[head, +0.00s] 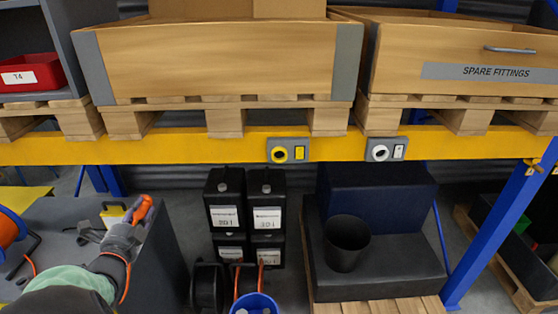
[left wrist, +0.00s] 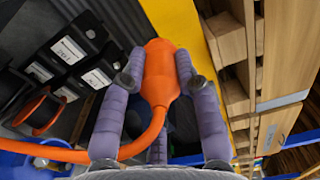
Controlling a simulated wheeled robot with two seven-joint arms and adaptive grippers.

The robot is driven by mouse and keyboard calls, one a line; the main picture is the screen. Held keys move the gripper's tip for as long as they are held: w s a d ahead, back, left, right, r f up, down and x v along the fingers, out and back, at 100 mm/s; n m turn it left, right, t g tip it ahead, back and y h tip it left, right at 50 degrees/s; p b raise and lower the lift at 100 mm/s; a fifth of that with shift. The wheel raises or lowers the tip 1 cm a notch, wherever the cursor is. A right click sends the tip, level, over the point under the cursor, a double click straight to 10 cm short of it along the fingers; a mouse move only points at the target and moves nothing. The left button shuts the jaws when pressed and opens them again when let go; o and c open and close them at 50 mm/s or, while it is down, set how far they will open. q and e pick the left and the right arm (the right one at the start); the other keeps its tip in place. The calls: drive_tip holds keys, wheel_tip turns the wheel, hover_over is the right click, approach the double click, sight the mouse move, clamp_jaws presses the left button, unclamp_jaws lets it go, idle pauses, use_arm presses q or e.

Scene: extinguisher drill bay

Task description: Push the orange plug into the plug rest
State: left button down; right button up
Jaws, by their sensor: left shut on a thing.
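The orange plug (head: 142,209) is held in my left gripper (head: 132,222), pointing up and away above a dark grey surface at the left. In the left wrist view the plug (left wrist: 160,72) sits between the fingers of the left gripper (left wrist: 162,82), and its orange cable bends down and left. Two socket plates are on the yellow beam, one with a yellow ring (head: 280,154) and one with a white ring (head: 378,153). I cannot tell from any label which is the plug rest. The plug is apart from both. My right gripper is not in view.
The yellow beam (head: 215,147) runs across under wooden crates on pallets. A blue post (head: 500,225) is at right. The air before the plates looks clear.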

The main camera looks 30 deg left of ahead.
use_arm(q)
drive_tip(key=shift+s+a+f+b, duration=0.1)
drive_tip(key=shift+s+a+b, duration=0.1)
drive_tip(key=shift+s+a, duration=0.3)
drive_tip(key=shift+s+a+f+b, duration=0.1)
drive_tip(key=shift+s+a+b, duration=0.1)
drive_tip(key=shift+a, duration=0.5)
drive_tip(key=shift+a, duration=0.1)
drive_tip(key=s+a+f+b, duration=0.1)
drive_tip(key=s+a+f, duration=0.1)
drive_tip(key=s+a, duration=0.3)
drive_tip(key=s+a+f+b, duration=0.1)
drive_tip(key=s+a, duration=0.4)
drive_tip(key=a, duration=0.6)
drive_tip(key=shift+a+f+b, duration=0.3)
drive_tip(key=shift+f+b, duration=0.1)
drive_tip(key=shift+b, duration=0.25)
idle(0.9)
drive_tip(key=shift+s, duration=0.15)
drive_tip(key=s+a+f+p, duration=0.1)
drive_tip(key=s+a+f, duration=0.1)
drive_tip(key=s+a, duration=0.3)
drive_tip(key=s+a+f+p, duration=0.1)
drive_tip(key=s+a, duration=0.4)
drive_tip(key=a, duration=0.6)
drive_tip(key=shift+a+f+p, duration=0.35)
drive_tip(key=shift+a+p, duration=0.05)
idle(1.6)
